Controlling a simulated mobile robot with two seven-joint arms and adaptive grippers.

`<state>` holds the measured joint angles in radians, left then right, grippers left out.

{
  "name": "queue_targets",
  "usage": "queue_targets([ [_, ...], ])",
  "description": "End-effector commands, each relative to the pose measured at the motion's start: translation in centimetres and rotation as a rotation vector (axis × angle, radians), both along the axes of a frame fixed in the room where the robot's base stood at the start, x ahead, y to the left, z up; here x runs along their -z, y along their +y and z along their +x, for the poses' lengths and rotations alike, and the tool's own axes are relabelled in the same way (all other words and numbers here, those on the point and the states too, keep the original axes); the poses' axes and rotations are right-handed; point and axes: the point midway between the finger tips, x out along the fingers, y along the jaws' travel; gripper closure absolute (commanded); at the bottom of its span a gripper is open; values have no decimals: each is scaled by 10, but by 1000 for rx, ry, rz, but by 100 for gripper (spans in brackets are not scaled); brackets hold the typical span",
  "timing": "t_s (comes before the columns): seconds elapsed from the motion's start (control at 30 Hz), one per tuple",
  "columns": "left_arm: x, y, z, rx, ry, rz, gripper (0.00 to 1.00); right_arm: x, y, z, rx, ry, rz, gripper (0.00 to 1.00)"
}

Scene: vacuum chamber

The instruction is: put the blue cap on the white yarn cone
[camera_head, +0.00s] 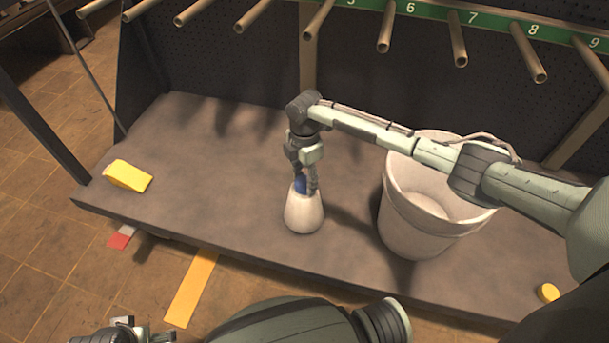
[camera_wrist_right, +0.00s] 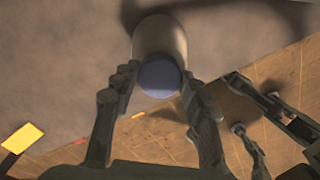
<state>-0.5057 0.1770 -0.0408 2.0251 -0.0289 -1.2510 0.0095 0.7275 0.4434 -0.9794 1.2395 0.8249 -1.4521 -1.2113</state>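The white yarn cone (camera_head: 304,213) stands upright near the middle of the grey bench, its narrow end up. The blue cap (camera_head: 300,185) is at the top of the cone, between the fingers of my right gripper (camera_head: 305,184). In the right wrist view, the cap (camera_wrist_right: 159,77) is in line with the cone (camera_wrist_right: 160,38), and a finger of my right gripper (camera_wrist_right: 160,85) lies against each side of the cap. I cannot tell whether the cap is fully seated. My left gripper (camera_head: 118,332) shows only partly at the bottom left edge, away from the bench; its fingers are unclear.
A white bucket (camera_head: 400,215) stands close to the right of the cone, under my right arm. A yellow block (camera_head: 128,176) lies at the bench's left end, and a small yellow round thing (camera_head: 547,292) at its right front. Pegs (camera_head: 385,30) project above the bench.

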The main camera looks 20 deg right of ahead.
Motion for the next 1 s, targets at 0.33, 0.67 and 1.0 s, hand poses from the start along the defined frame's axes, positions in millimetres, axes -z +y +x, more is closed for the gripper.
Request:
queue_targets([
  [0.33,0,0,0,0,0,0,12,-1,0,0,0,-1,0,33],
  [0.67,-1,0,0,0,0,0,12,-24,1,1,-1,-4,2,33],
  [1.0,0,0,0,0,0,0,12,-95,0,1,-1,-5,1,33],
])
